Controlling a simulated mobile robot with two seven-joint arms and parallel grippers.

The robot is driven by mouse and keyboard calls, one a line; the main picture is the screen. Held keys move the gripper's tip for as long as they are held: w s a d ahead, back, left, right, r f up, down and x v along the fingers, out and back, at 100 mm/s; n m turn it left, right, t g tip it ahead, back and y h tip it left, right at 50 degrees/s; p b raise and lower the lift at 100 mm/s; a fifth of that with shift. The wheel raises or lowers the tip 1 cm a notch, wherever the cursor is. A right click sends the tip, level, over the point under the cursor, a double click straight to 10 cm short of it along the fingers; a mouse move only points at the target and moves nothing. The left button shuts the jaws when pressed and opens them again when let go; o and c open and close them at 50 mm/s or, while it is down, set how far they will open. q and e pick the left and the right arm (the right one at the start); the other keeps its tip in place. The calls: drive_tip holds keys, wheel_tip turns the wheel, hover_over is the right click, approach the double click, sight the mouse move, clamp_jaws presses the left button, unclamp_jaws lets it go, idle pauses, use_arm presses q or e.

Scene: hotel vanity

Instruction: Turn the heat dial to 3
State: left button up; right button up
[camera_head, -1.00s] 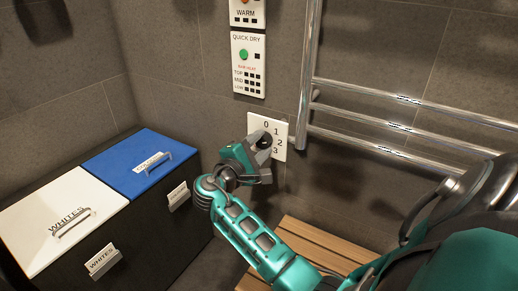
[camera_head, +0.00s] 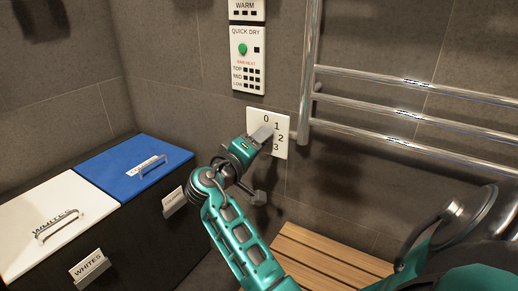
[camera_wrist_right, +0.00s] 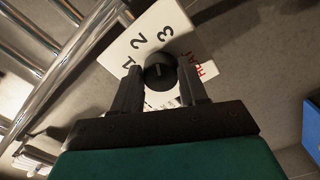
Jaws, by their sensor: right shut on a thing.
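The heat dial panel (camera_head: 281,133) is a white plate on the tiled wall with the numbers 0, 1, 2 and 3. The round black dial (camera_wrist_right: 160,72) shows in the right wrist view, with a light line running roughly up-down, in line with the 3; which end is the pointer I cannot tell. My right gripper (camera_head: 264,134) is at the panel and hides the dial in the head view. In the wrist view its two fingers (camera_wrist_right: 161,84) are shut on the dial, one on each side. My left gripper is not in view.
A chrome towel rail (camera_head: 308,75) stands close to the right of the panel. A quick dry panel (camera_head: 248,58) with a green button is above. A wooden slatted bench (camera_head: 325,258) is below. Lidded bins, white (camera_head: 45,215) and blue (camera_head: 125,167), are at left.

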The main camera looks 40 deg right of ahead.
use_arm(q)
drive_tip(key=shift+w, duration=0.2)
use_arm(e)
drive_tip(key=shift+f+m, duration=0.1)
drive_tip(key=shift+m, duration=1.6)
drive_tip(key=o, duration=1)
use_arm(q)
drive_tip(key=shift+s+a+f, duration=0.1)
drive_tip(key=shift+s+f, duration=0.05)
use_arm(e)
drive_tip(key=shift+o, duration=0.2)
